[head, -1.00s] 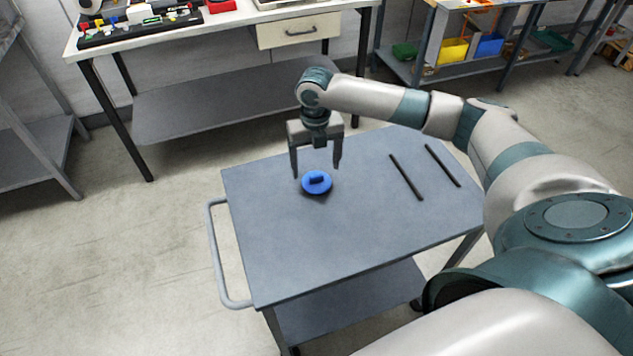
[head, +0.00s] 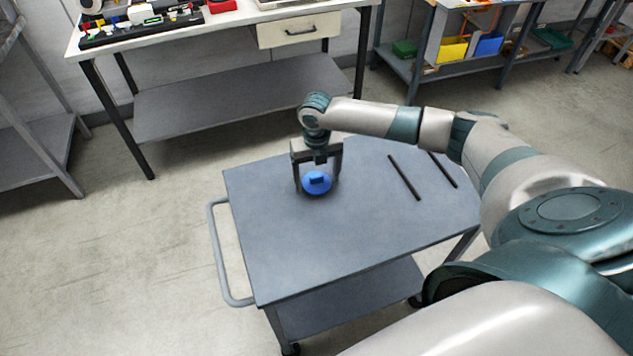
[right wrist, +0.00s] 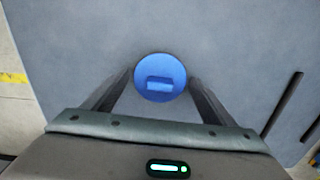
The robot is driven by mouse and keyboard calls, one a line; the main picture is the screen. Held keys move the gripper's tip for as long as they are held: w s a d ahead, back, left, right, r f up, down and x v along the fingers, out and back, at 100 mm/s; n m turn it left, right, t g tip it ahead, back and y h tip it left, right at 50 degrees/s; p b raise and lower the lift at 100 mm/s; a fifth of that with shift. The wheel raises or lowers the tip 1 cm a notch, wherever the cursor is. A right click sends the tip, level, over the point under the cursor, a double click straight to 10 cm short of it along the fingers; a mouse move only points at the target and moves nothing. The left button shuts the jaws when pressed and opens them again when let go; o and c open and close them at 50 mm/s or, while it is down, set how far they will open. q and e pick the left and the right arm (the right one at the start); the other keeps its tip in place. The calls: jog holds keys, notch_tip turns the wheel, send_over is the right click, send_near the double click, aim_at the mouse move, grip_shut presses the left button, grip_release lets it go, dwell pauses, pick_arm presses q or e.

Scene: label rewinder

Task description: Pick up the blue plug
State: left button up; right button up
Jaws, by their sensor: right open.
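My left gripper is not in view.
Two dark bars (head: 404,177) and (head: 443,169) lie on the cart top to the right of the plug. The cart's handle (head: 218,255) is on the left. A workbench (head: 215,35) stands behind. The front of the cart top is clear.

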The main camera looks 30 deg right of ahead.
jog(key=shift+c, duration=0.6)
jog(key=c, duration=0.8)
jog(key=shift+r, duration=0.1)
jog(key=shift+r+b, duration=0.35)
jog(key=shift+r, duration=0.15)
jog(key=r+b, duration=0.1)
jog(key=d+r, duration=0.1)
jog(key=r, duration=0.1)
jog(key=shift+r+b, duration=0.1)
jog(key=shift+b, duration=0.25)
jog(key=d+r+b, duration=0.3)
jog(key=d+r, duration=0.3)
jog(key=d, duration=0.4)
jog(key=shift+s+d+r, duration=0.3)
jog(key=shift+s, duration=0.1)
